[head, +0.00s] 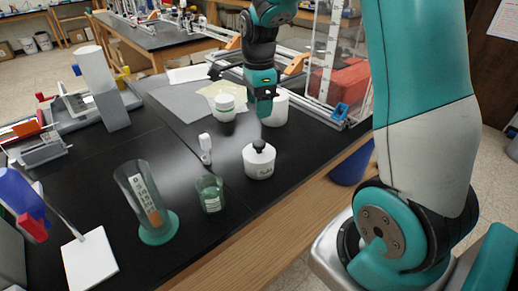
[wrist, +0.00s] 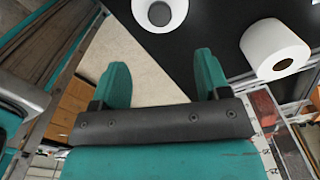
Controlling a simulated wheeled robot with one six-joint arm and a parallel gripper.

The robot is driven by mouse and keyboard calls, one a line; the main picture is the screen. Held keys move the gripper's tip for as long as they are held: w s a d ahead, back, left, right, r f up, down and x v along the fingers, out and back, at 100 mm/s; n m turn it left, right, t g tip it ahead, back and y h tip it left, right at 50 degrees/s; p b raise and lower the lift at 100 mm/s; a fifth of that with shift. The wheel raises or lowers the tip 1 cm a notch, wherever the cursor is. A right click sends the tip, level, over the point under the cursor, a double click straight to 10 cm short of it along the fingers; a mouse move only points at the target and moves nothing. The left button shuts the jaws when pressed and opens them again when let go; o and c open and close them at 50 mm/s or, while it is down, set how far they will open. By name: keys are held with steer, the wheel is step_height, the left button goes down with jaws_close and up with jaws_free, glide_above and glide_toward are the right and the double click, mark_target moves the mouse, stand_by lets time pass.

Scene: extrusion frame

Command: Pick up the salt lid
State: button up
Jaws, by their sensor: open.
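A white pot (head: 259,166) with dark writing stands upright near the table's front edge. Its dark knobbed lid (head: 259,146) sits on top; I take this to be the salt lid. In the wrist view a white round thing with a dark centre, probably this pot (wrist: 142,14), is cut by the top edge. My gripper (head: 264,108) hangs behind and above the pot in the head view, apart from it. In the wrist view my gripper (wrist: 162,80) has its two green fingers wide apart with nothing between them.
A white cylinder (head: 278,110) stands just behind my gripper. A white-and-green jar (head: 224,110), a small white bottle (head: 205,146), a green glass jar (head: 210,193) and a tall green beaker (head: 145,200) stand to the left. A clear panel (head: 328,60) rises at the right.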

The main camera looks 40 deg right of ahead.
mark_target(259, 143)
step_height(259, 143, down, 13)
steer(key=p, duration=0.3)
steer(key=shift+f, duration=0.2)
steer(key=c, duration=1)
